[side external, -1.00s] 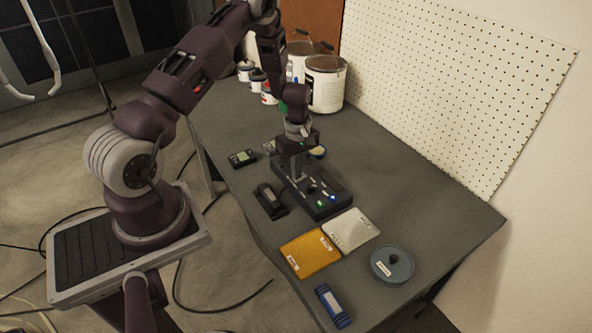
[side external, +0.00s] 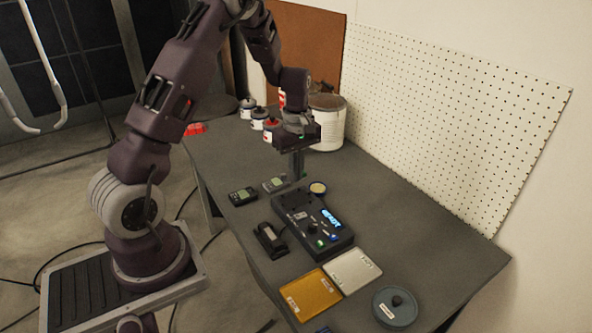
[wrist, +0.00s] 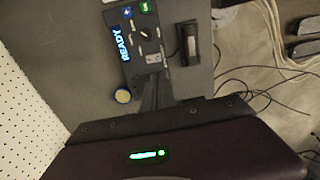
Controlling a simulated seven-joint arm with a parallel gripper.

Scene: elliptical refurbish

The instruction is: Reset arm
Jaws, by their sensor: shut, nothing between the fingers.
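My gripper (side external: 298,176) is shut and empty. It points down above the far end of a black control box (side external: 312,228) on the bench. In the wrist view its fingers (wrist: 150,100) hang beside the end of the same box (wrist: 143,45). The box has a lit blue display that reads READY in the wrist view (wrist: 121,43), a knob, and green and blue lit buttons. My arm is raised and bent over the bench.
A black cradle-like device (side external: 270,239) and two small meters stand left of the box. A yellow pad (side external: 309,294), a white pad (side external: 353,270) and a grey spool (side external: 395,306) lie in front. Paint cans (side external: 327,122) stand at the back beside a pegboard (side external: 450,110).

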